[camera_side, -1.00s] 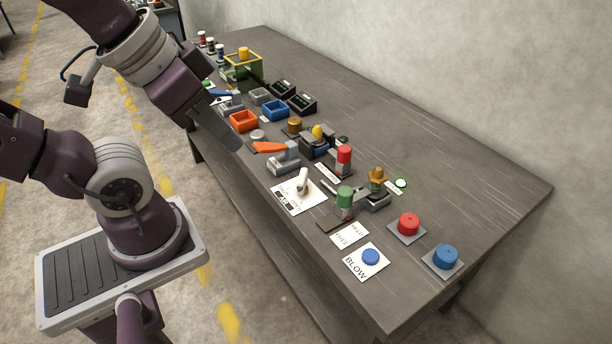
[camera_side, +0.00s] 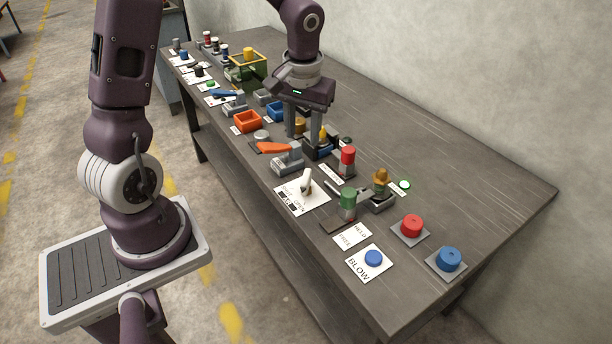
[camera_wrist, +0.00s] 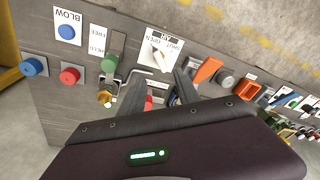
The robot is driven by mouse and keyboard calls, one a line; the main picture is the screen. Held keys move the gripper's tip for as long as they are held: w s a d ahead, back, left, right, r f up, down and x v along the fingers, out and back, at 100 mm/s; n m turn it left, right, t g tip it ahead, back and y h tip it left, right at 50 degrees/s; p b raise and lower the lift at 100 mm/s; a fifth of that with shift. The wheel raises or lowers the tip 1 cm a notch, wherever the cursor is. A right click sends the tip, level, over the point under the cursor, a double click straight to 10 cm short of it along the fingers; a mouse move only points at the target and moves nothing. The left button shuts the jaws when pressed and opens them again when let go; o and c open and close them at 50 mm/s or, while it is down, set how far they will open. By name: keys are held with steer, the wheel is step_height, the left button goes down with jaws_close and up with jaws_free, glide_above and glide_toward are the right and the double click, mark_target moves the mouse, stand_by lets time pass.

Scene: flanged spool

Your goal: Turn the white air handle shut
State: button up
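The white air handle (camera_side: 306,182) stands on a white card (camera_side: 290,197) marked SHUT, OPEN and AIR near the bench's front edge. In the wrist view the handle (camera_wrist: 160,60) shows just beyond my fingertips. I cannot tell exactly which mark it points to. My gripper (camera_side: 303,138) points down over the bench, behind the handle and apart from it, near the yellow-topped part. Its fingers are spread with a gap between them, also seen in the wrist view (camera_wrist: 158,88), and hold nothing.
An orange lever (camera_side: 275,148) on a grey block stands left of the handle. A red-topped post (camera_side: 347,156) and a green-topped post (camera_side: 348,198) stand to its right. A blue BLOW button (camera_side: 373,258) sits nearer the front right corner. The bench's right rear is clear.

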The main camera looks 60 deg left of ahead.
mark_target(306, 176)
steer(key=w+a+f, duration=0.1)
steer(key=f, duration=0.2)
steer(key=a+f+n+h, duration=0.1)
steer(key=f, duration=0.2)
steer(key=w+a+f+n, duration=0.1)
steer(key=f, duration=0.2)
steer(key=shift+w+f+g+h, duration=0.2)
steer(key=shift+w+g+h, duration=0.1)
steer(key=shift+w+g, duration=0.1)
step_height(306, 176, down, 7)
steer(key=shift+f, duration=0.15)
jaws_close()
